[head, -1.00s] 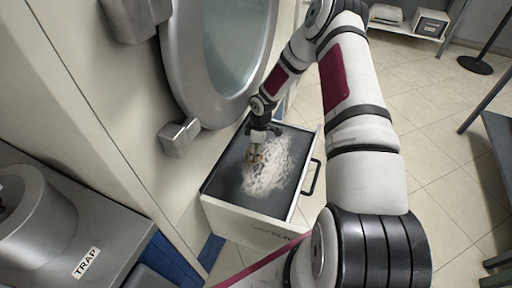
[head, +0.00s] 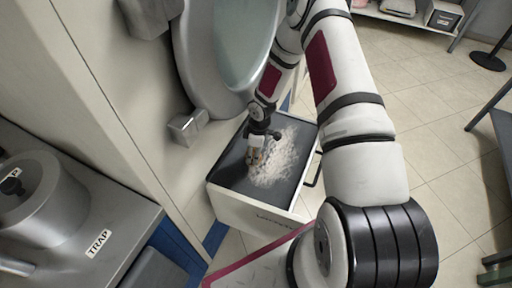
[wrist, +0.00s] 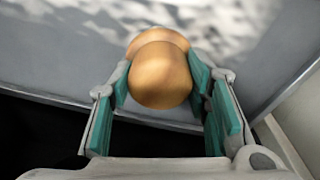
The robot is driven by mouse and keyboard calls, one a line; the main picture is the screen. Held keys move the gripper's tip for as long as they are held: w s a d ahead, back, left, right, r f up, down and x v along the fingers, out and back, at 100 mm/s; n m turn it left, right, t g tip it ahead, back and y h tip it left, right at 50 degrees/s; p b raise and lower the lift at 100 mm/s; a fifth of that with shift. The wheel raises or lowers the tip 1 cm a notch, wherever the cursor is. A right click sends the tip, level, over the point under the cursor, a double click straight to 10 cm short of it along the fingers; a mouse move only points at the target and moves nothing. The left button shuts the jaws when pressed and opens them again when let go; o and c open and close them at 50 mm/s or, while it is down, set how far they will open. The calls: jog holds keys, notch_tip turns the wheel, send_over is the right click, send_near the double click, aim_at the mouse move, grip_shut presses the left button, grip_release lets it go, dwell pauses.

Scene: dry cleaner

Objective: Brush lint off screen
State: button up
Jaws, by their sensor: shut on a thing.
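The screen (head: 232,170) is a dark flat surface inside a pulled-out white drawer (head: 255,207) below the round machine door. Pale lint (head: 283,160) lies in a patch over its middle and right side, and the left part looks bare. My gripper (head: 256,154) is over the screen at the left edge of the lint. In the wrist view my gripper (wrist: 165,88) has its green-padded fingers closed on a rounded tan wooden handle (wrist: 160,75), which I take to be the brush. Its bristles are hidden, so I cannot tell whether they touch the screen.
The round glass door (head: 240,45) stands just behind the drawer. A metal latch block (head: 188,127) juts out near the drawer's left. A grey unit labelled TRAP (head: 98,243) is at lower left. Tiled floor (head: 440,130) is open at right.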

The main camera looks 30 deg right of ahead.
jog(key=shift+s+a+r+p, duration=0.1)
jog(key=shift+s+a+p, duration=0.2)
jog(key=shift+s+a, duration=0.35)
jog(key=shift+s+a+p, duration=0.25)
jog(key=shift+s+a, duration=0.2)
jog(key=shift+a, duration=0.3)
jog(key=shift+s+a+p, duration=0.3)
jog(key=shift+s+a, duration=0.4)
jog(key=shift+a, duration=0.2)
jog(key=shift+s+a+p, duration=0.3)
jog(key=shift+s+a, duration=0.4)
jog(key=shift+a, duration=0.15)
jog(key=shift+s+d+p, duration=0.55)
jog(key=shift+s+d, duration=0.25)
jog(key=shift+s, duration=0.35)
jog(key=shift+w+d+b, duration=0.9)
jog(key=shift+w+d, duration=0.4)
jog(key=shift+d, duration=0.3)
jog(key=shift+w+d+b, duration=0.55)
jog(key=shift+w+d, duration=0.15)
jog(key=shift+d, duration=0.2)
jog(key=shift+w+d+b, duration=0.5)
jog(key=shift+w+d, duration=0.15)
jog(key=shift+d, duration=0.25)
jog(key=shift+w+d+b, duration=0.5)
jog(key=shift+w+d, duration=0.35)
jog(key=shift+d, duration=0.15)
